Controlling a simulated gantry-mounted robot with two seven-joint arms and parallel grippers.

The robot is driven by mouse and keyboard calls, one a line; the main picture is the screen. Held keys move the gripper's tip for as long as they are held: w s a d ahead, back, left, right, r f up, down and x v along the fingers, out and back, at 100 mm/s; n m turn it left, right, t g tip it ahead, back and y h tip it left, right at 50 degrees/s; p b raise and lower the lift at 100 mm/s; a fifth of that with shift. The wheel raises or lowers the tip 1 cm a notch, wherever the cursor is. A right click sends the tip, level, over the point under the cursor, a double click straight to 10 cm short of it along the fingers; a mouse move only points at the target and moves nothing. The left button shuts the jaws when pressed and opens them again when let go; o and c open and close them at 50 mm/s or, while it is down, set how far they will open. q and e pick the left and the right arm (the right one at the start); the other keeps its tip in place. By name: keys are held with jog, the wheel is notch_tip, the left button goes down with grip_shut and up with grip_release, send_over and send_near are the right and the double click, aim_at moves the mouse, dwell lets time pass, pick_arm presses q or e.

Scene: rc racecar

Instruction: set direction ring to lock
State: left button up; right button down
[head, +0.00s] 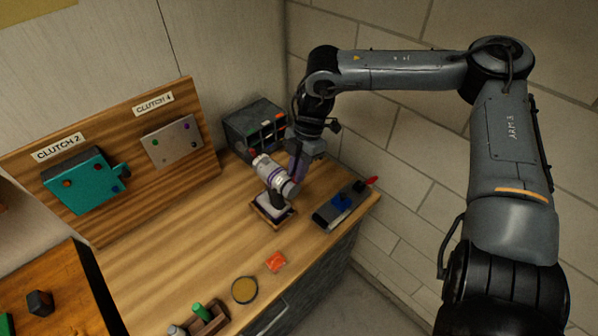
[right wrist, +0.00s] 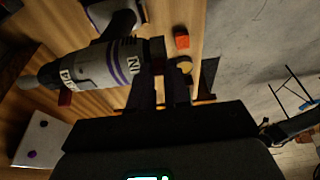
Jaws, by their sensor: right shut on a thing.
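A white and grey power tool with purple bands (head: 273,174) stands upright on a small wooden-edged stand (head: 260,214) on the workbench. In the right wrist view the tool body (right wrist: 95,68) lies across the upper left, with dark lettering partly readable near its banded end. The direction ring appears to be the dark end part (right wrist: 153,54), partly hidden by my fingers; its setting cannot be read. My right gripper (head: 297,168) is at the tool's right side. Its fingers (right wrist: 160,85) are closed at that ring end. My left gripper is not in view.
A dark compartment box (head: 240,128) stands behind the tool. A dark tray with a blue item (head: 340,204) is at the right. An orange-red block (head: 276,261) and a round yellow disc (head: 245,290) lie in front. The clutch board (head: 110,165) stands left.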

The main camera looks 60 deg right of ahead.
aim_at(291, 184)
jog(key=a+h+b, duration=0.1)
jog(key=h+b, duration=0.1)
jog(key=a+g+h+b, duration=0.1)
jog(key=b, duration=0.1)
jog(key=shift+w+a+h, duration=0.1)
jog(key=shift+w+h, duration=0.3)
jog(key=shift+a+r+h+b, duration=0.15)
jog(key=shift+a+h+b, duration=0.1)
jog(key=shift+h+b, duration=0.25)
jog(key=shift+w, duration=0.1)
jog(key=c, duration=1.1)
grip_release()
jog(key=shift+r, duration=0.15)
jog(key=shift+r, duration=0.25)
jog(key=r, duration=0.3)
jog(key=a+r, duration=0.1)
jog(key=r, duration=0.2)
jog(key=r+b, duration=0.1)
jog(key=r, duration=0.3)
jog(key=shift+w+a, duration=0.2)
jog(key=shift+a, duration=0.05)
